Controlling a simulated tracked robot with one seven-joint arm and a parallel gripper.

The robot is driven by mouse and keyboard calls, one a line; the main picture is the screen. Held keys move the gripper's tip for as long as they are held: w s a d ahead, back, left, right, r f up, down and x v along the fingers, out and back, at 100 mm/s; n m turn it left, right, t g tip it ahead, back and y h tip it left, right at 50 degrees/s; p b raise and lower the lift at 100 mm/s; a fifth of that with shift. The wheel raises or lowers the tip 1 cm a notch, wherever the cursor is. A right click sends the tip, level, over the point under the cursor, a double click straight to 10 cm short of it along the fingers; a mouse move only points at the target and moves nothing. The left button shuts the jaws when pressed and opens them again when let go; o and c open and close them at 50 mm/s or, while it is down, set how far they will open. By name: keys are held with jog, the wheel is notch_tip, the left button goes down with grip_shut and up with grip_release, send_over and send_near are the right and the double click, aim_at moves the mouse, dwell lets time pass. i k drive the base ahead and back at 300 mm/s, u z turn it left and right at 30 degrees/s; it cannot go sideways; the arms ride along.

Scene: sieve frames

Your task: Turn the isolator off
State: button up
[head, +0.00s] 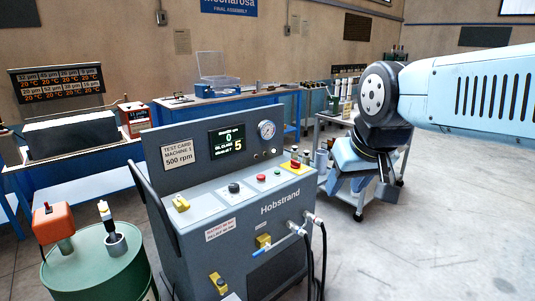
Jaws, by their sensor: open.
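The grey Hobstrand test machine (205,238) stands in front of me. It has several yellow fittings: one on the sloping panel's left (181,203), one on the front face (263,241) beside a blue lever, and one low on the front (218,284). A red button sits on a yellow base (293,165) at the panel's right. I cannot tell which of these is the isolator, nor read its setting. My gripper (387,188) is at the end of my folded arm, right of the machine and apart from it. It is open, small and dark; its fingertips are hard to make out.
A green drum (100,265) with an orange box (53,222) on it stands at the left. Hoses (320,255) hang from the machine's right front. A trolley (402,160) stands behind my arm. The floor (440,240) at the right is clear.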

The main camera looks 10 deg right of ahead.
aim_at(294, 164)
jog(key=z, duration=0.15)
jog(key=i, duration=1.15)
jog(key=z, duration=0.5)
jog(key=k, duration=0.7)
jog(key=z, duration=0.2)
jog(key=i, duration=0.75)
jog(key=u, duration=0.1)
